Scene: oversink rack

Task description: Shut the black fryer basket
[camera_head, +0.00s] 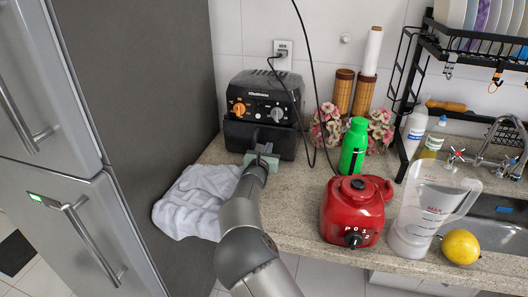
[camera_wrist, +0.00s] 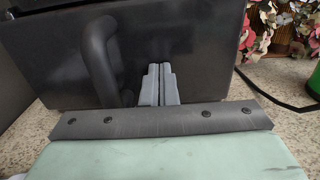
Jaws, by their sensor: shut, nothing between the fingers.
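The black air fryer (camera_head: 262,110) stands on the counter beside the fridge. Its black basket front (camera_head: 236,137) is at the bottom of the body, below the orange and grey knobs. In the wrist view the basket front (camera_wrist: 60,70) fills much of the picture, with its curved handle (camera_wrist: 98,60) left of my fingers. My gripper (camera_wrist: 158,72) is shut and empty, its fingertips at or very near the basket front, right of the handle. In the head view my gripper (camera_head: 262,150) is in front of the basket and hides part of it. I cannot tell whether any gap remains around the basket.
A crumpled white towel (camera_head: 195,200) lies left of my arm. A green bottle (camera_head: 354,146), a red blender base (camera_head: 354,210), a clear jug (camera_head: 425,212) and a yellow fruit (camera_head: 460,246) stand to the right. A black cable (camera_head: 312,90) hangs right of the fryer.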

